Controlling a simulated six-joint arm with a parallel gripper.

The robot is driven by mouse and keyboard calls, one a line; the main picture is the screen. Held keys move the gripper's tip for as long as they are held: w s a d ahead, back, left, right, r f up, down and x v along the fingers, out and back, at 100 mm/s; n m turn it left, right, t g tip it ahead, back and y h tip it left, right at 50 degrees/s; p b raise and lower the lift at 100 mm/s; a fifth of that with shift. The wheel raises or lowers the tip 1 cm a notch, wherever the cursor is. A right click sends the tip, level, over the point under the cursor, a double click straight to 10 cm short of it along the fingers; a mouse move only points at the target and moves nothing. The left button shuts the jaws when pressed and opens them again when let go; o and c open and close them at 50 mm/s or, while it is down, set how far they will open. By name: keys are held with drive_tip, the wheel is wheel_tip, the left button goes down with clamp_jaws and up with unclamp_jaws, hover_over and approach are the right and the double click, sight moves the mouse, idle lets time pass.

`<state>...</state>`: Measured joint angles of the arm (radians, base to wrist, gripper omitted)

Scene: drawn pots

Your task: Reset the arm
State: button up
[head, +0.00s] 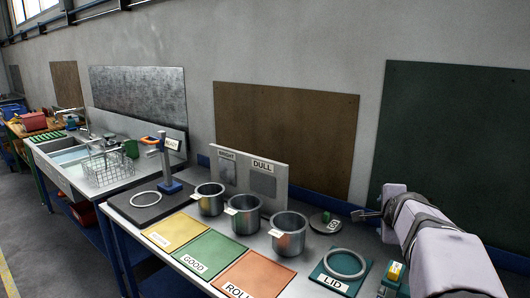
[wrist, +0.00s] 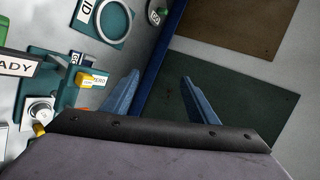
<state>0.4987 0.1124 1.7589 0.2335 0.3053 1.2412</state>
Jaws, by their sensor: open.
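The arm reaches in from the lower right of the head view. Three metal pots, left (head: 208,200), middle (head: 243,216) and right (head: 288,237), stand upright in a row on the bench, left of the gripper and apart from it.
Yellow (head: 172,232), green (head: 210,254) and orange (head: 254,276) mats lie in front of the pots. A teal LID mat (head: 322,271) bears a ring. A BRIGHT/DULL board (head: 283,160) stands behind. A sink bench (head: 88,185) is further left.

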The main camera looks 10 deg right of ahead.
drive_tip(key=s+a+f+n+g+y, duration=0.2)
drive_tip(key=s+a+f+n, duration=0.3)
drive_tip(key=a+f, duration=0.25)
drive_tip(key=s+a+f+n+g+y, duration=0.2)
drive_tip(key=s+a+f+n, duration=0.2)
drive_tip(key=a+f+n, duration=0.4)
drive_tip(key=s+a+f+n+g, duration=0.3)
drive_tip(key=s+a+f+n, duration=0.2)
drive_tip(key=s, duration=0.5)
drive_tip(key=s+a+f+n+g, duration=0.3)
drive_tip(key=s+a+f+n, duration=0.15)
drive_tip(key=s, duration=0.55)
wheel_tip(320, 180, down, 13)
drive_tip(key=b, duration=1.3)
drive_tip(key=shift+s+a+y, duration=0.15)
drive_tip(key=shift+a+y, duration=0.15)
drive_tip(key=shift+a, duration=0.05)
drive_tip(key=shift+f+m, duration=0.15)
drive_tip(key=shift+m, duration=0.1)
wheel_tip(320, 180, down, 25)
drive_tip(key=b, duration=2.5)
